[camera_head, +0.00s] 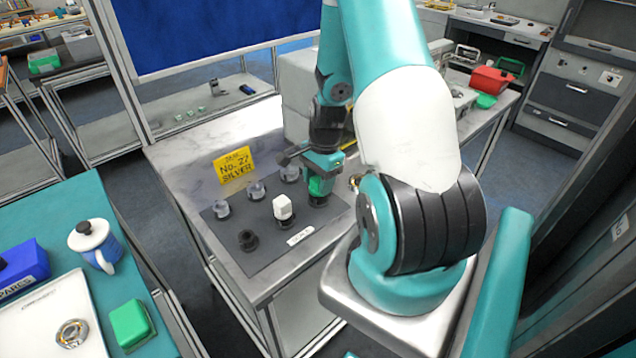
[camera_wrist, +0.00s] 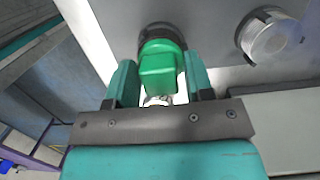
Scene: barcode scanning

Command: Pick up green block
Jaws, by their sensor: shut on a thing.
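The green block (camera_head: 318,186) stands at the right end of the dark mat on the metal table, in or just above a black round holder (camera_head: 318,200). My gripper (camera_head: 318,176) is over it from above. In the wrist view the green block (camera_wrist: 159,66) sits between the two teal fingers of my gripper (camera_wrist: 160,85), with the black holder (camera_wrist: 161,36) around or behind its far end. My gripper is shut on the block. I cannot tell whether the block is still seated in the holder.
On the mat (camera_head: 262,262) are a white block (camera_head: 283,207) in a holder, an empty black holder (camera_head: 248,240) and clear holders (camera_head: 221,209).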

